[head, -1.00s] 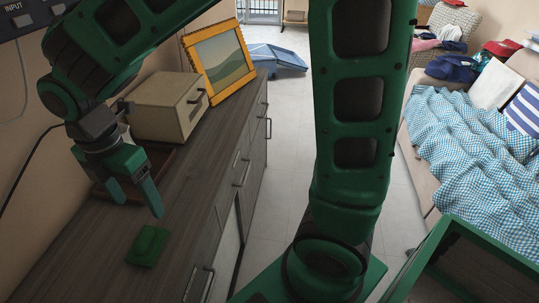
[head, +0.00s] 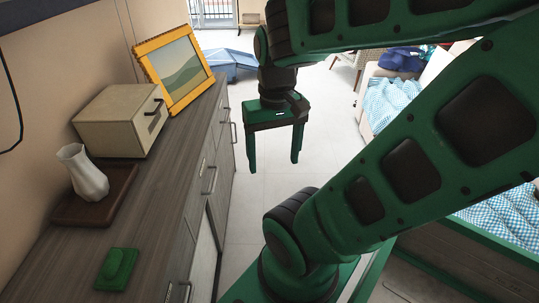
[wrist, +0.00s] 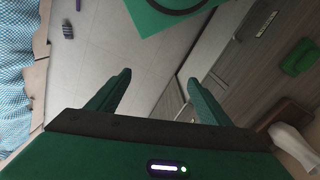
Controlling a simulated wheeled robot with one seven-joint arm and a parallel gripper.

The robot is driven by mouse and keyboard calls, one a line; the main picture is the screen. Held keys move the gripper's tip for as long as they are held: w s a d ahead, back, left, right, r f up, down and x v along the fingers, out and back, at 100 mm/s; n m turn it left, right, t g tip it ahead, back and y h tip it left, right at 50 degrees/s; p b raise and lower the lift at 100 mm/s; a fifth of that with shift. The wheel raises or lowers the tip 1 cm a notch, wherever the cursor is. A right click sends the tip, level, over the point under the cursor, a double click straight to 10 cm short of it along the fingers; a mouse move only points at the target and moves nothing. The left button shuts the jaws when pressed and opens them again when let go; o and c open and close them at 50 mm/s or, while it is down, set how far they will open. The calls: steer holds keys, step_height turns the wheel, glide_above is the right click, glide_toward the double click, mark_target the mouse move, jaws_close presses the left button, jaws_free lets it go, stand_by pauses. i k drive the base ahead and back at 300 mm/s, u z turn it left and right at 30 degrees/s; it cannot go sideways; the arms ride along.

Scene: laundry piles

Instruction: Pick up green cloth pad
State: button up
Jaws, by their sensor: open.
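The green cloth pad (head: 117,269) lies flat on the near end of the dark wood dresser, with a smaller raised green part on top. It also shows in the wrist view (wrist: 299,58) at the right edge. My gripper (head: 273,160) is open and empty, fingers pointing down. It hangs over the floor to the right of the dresser, well apart from the pad. In the wrist view its two fingers (wrist: 160,92) are spread, with floor and the dresser front between and beyond them.
On the dresser (head: 165,209) stand a white vase (head: 87,176) on a brown tray (head: 119,193), a beige box (head: 113,121) and a yellow-framed picture (head: 175,67). A sofa with a blue checked blanket (head: 388,101) stands at right. The floor (head: 255,185) beside the dresser is clear.

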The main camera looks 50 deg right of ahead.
mark_target(113, 275)
steer(key=u, duration=0.85)
steer(key=k, duration=0.4)
steer(key=z, duration=0.7)
